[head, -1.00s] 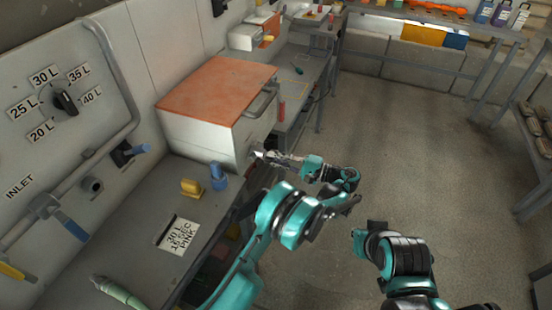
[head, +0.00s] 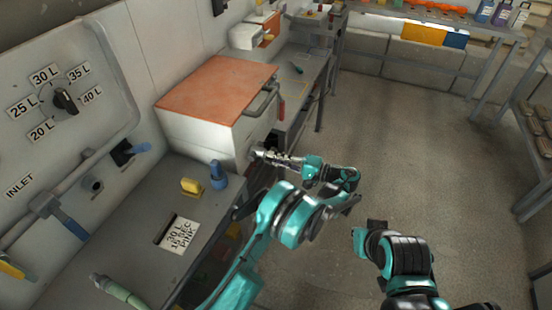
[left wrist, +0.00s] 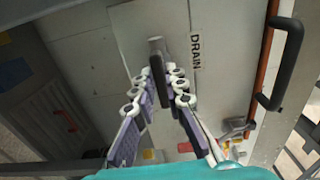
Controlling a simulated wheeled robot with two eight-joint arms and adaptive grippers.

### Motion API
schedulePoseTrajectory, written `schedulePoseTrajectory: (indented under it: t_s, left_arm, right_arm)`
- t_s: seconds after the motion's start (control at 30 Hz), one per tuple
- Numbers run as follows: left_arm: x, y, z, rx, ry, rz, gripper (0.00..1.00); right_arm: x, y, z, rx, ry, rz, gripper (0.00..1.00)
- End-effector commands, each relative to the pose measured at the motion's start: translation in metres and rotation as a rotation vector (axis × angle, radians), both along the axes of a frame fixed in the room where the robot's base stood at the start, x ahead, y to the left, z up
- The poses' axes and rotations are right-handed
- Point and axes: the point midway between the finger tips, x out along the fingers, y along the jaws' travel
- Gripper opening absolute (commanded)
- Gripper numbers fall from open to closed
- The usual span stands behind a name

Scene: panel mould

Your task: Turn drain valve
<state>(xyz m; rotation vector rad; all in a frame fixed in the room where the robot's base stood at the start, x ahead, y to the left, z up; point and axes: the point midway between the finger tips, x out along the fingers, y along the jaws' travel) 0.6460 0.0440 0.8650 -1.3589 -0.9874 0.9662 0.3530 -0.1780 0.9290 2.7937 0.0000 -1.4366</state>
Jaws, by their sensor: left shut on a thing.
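My left gripper (head: 262,152) is at the front face of the white box with the orange top (head: 215,82). In the left wrist view its fingers (left wrist: 162,72) are closed on the dark drain valve handle (left wrist: 160,95), one finger on each side. The handle stands out from a pale panel, beside a white label reading DRAIN (left wrist: 196,52). In the head view the handle is hidden by the gripper. My right arm shows at the lower right, but its gripper is not seen.
A black bar handle (head: 264,103) is on the box's front edge, above the gripper. A grey bench (head: 140,230) with a yellow piece (head: 190,187), a blue piece (head: 218,178) and a card (head: 178,236) lies to the left. The floor (head: 430,160) at right is clear.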

Motion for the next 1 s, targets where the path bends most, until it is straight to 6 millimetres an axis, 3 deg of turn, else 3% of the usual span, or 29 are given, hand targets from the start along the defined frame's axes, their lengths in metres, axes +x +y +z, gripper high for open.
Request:
schedulePoseTrajectory:
  t_s: [0.03,0.07,0.1,0.13,0.47,0.8,1.0]
  left_arm:
    - [-0.001,0.0,-0.001,-0.002,0.001,0.001,0.0]
    - [-0.001,0.0,-0.001,-0.002,0.001,0.001,0.2]
    - [-0.001,0.0,-0.001,-0.002,0.001,0.001,0.3]
    - [-0.001,0.0,-0.001,-0.002,0.001,0.001,0.33]
    - [-0.001,-0.003,-0.001,-0.001,0.0,0.0,0.33]
    - [-0.017,-0.054,-0.001,-0.001,0.0,-0.002,0.33]
    - [-0.023,-0.071,-0.001,-0.001,0.0,0.0,0.33]
  right_arm:
    - [0.0,0.0,0.0,0.0,0.0,0.0,0.0]
    - [0.0,0.0,0.0,0.0,0.0,0.0,0.0]
    - [0.0,0.0,0.0,0.0,0.0,0.0,0.0]
    - [0.0,0.0,0.0,0.0,0.0,0.0,0.0]
    - [0.0,0.0,0.0,0.0,0.0,0.0,0.0]
    - [0.0,0.0,0.0,0.0,0.0,0.0,0.0]
    - [0.0,0.0,0.0,0.0,0.0,0.0,0.0]
